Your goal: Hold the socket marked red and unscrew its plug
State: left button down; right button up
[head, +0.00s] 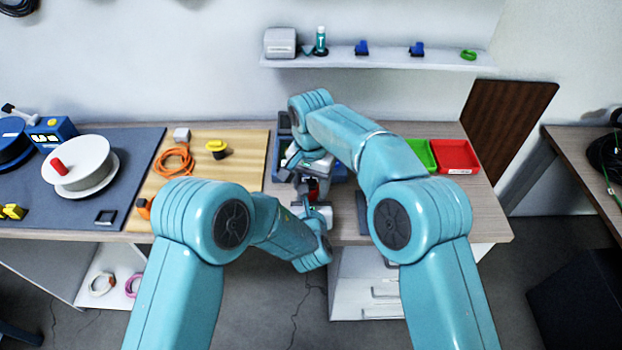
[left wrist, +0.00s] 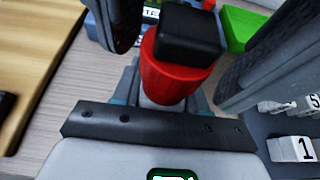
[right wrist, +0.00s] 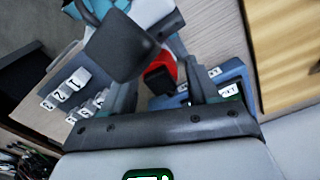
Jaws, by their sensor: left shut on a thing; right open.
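The red socket (left wrist: 178,75) stands upright in the left wrist view, with its black plug (left wrist: 187,35) on top. My left gripper (left wrist: 190,60) is shut on the socket, one finger on each side. In the right wrist view the plug (right wrist: 158,80) and part of the socket (right wrist: 166,63) show beyond my right gripper (right wrist: 160,65), which is open. In the head view only a small piece of the red socket (head: 311,190) shows, between my right gripper (head: 312,170) and left gripper (head: 320,212). Whether the right fingers touch the plug cannot be told.
A blue bin (head: 338,172) stands behind the grippers. Green (head: 421,152) and red (head: 455,156) trays lie to the right. White numbered blocks (left wrist: 290,149) are near the socket. A wooden board (head: 235,180) with an orange cable (head: 175,163) lies left. A shelf (head: 390,60) hangs behind.

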jog(key=c, duration=1.1)
jog(key=n, duration=0.5)
jog(key=shift+n, duration=0.4)
jog(key=n, duration=0.4)
jog(key=o, duration=1.2)
